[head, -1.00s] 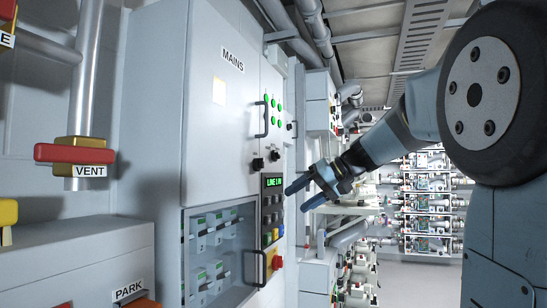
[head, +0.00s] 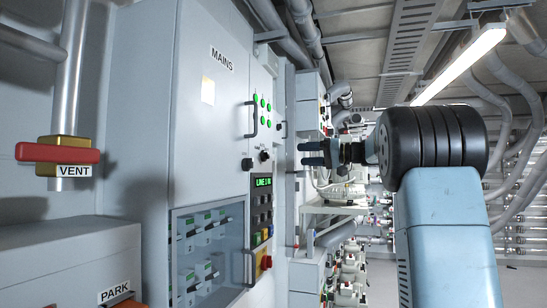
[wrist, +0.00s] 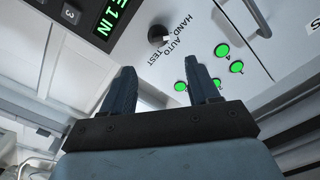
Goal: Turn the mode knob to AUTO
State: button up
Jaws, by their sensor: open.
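The mode knob (wrist: 158,36) is a small round dark knob on the grey panel in the wrist view, with HAND, AUTO and TEST lettered beside it. A pale mark shows on it, but I cannot tell which position it points to. In the head view two dark knobs, a left one (head: 247,163) and a right one (head: 265,155), sit below the green lamps; I cannot tell which is the mode knob. My gripper (head: 304,153) is open and empty, to the right of the panel and apart from it. Its two spread fingers (wrist: 161,72) show below the knob in the wrist view.
Green lamps (wrist: 222,50) and a bar handle (head: 251,119) are above the knobs. A lit green display (head: 263,182), buttons and a red emergency knob (head: 266,262) are below. The MAINS cabinet (head: 215,110) stands left. A red VENT lever (head: 57,153) is farther left.

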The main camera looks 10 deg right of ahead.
aim_at(269, 156)
jog(key=x, duration=1.2)
jog(key=c, duration=1)
jog(key=shift+c, duration=0.2)
jog(key=shift+d+m, duration=0.1)
jog(key=shift+m, duration=0.2)
jog(key=shift+w+m, duration=0.1)
jog(key=shift+m, duration=4.5)
jog(key=shift+d, duration=0.1)
